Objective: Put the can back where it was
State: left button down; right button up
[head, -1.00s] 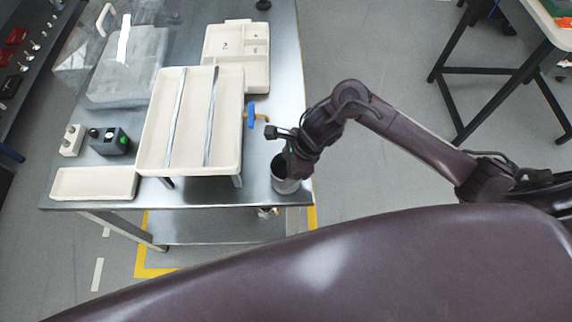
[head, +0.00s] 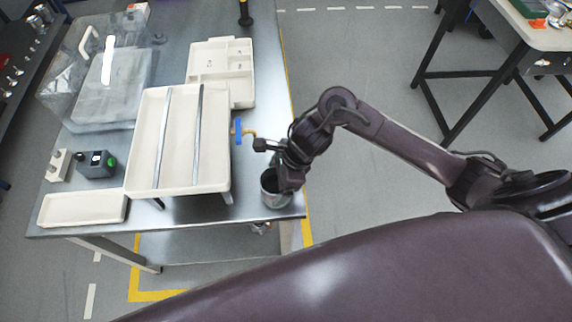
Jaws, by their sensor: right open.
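A grey metal can (head: 272,192) stands upright near the front right corner of the steel table (head: 180,222). My right gripper (head: 282,182) is at the can's rim, pointing down, and hides part of its right side. The gripper is open; its fingertips are hard to make out, and I cannot tell whether they touch the can. My left gripper is not in view.
A raised white tray with two metal rails (head: 180,140) stands just left of the can. A clear cover (head: 75,90), a dark box with a green button (head: 97,164) and a shallow white tray (head: 82,208) lie left.

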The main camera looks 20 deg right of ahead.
jog(key=b+v, duration=0.1)
jog(key=v, duration=1)
jog(key=shift+s, duration=0.1)
